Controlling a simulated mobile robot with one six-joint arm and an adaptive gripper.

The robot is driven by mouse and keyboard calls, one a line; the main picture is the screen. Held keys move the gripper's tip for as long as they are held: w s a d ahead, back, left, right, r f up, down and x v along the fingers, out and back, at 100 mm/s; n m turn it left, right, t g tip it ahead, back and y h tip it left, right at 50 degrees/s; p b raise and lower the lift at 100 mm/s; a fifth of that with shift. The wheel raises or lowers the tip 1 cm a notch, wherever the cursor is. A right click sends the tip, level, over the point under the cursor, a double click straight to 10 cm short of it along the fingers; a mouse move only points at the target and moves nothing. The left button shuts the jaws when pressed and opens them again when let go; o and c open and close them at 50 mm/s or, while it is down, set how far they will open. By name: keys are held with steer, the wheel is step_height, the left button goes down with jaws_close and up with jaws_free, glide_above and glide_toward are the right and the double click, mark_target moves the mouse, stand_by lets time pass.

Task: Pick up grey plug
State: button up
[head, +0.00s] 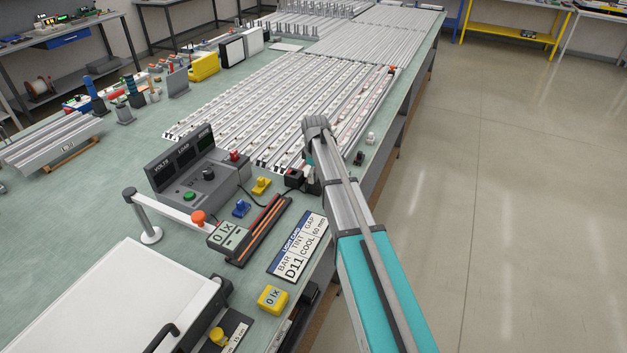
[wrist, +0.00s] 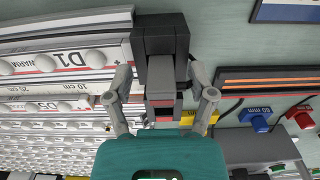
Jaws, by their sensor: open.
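In the wrist view a grey plug (wrist: 160,68) on a dark block (wrist: 160,35) shows between the two grey fingers of my gripper (wrist: 158,76). The fingers are spread, one on each side of it, with gaps visible. I cannot tell how far below the fingertips it lies. In the head view my gripper (head: 312,178) is low over the bench edge, mostly hidden behind my arm. A small black block (head: 294,178) with a cable is just left of it. The grey plug cannot be made out in the head view.
A yellow plug (head: 261,186) and a blue plug (head: 241,208) stand left of my gripper. A meter box (head: 195,170) is behind them. Light bar strips (head: 290,105) cover the bench beyond. A label card (head: 298,245) lies in front. Open floor is right of the bench.

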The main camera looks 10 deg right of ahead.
stand_by(0.5)
jaws_close()
